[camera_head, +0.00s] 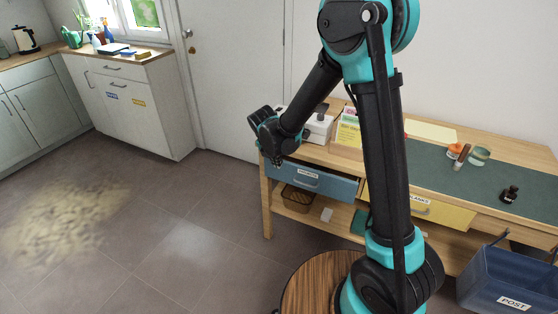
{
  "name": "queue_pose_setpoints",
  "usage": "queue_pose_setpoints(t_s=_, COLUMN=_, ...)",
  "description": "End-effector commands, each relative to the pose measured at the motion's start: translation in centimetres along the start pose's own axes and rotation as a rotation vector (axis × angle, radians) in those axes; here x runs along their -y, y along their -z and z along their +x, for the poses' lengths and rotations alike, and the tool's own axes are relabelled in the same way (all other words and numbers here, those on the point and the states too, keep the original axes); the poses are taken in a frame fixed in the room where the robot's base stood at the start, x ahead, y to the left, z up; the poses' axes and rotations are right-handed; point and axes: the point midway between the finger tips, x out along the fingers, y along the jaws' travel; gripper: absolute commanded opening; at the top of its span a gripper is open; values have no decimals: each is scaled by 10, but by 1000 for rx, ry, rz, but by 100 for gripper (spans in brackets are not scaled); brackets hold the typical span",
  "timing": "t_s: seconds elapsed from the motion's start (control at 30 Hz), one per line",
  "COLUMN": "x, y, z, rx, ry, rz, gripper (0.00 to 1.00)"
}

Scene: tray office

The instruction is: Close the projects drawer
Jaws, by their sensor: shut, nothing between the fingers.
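The blue drawer (325,186) is in the left part of the wooden desk, under its top. It has a white label, too small to read surely, and a pale handle. It stands partly pulled out, with a dark gap showing along its top. My gripper (275,159) is shut and empty, above and left of the drawer front, near the desk's left end. I cannot tell whether it touches the desk. My arm hides part of the desk to the right of the drawer.
A yellow drawer (441,211) is to the right. A white device (318,128) stands on the desk near my gripper. A wicker basket (299,199) sits on the lower shelf. A blue POST bin (510,283) stands at the lower right.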

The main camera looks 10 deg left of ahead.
Motion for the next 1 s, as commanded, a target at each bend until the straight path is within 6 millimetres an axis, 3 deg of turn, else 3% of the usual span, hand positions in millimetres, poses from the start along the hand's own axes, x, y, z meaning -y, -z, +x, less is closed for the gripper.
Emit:
queue_pose_setpoints(t_s=0.43, x=0, y=0, z=72, rx=0, ry=0, rz=0, gripper=0)
queue_pose_setpoints(t_s=0.7, x=0, y=-32, z=83, rx=0, ry=0, rz=2, gripper=0)
queue_pose_setpoints(t_s=1.0, x=0, y=-37, z=85, rx=0, ry=-1, rz=-1, gripper=0)
